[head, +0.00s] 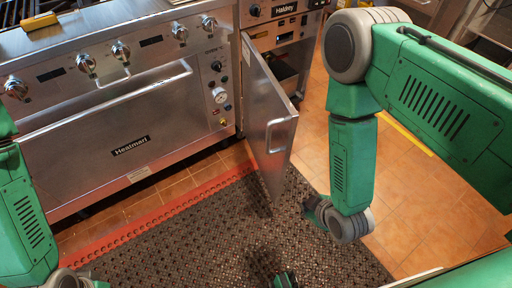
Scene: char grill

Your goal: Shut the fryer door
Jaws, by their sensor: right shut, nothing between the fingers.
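The fryer door (266,105) is a flat stainless steel panel. It stands wide open, swung out toward me from its hinge side next to the oven. Its bracket-shaped handle (281,135) is near the free edge. The fryer (283,33) behind it has a control panel on top and a dark open cabinet below. My right gripper (315,208) hangs low, to the right of the door's lower free corner. It is partly hidden by its own wrist, shut and empty; I cannot tell whether it touches the door. My left arm shows at the left edge, its gripper out of view.
A stainless oven (130,105) with several knobs and a long bar handle stands to the left of the door. A dark perforated mat (215,235) with a red edge covers the floor in front.

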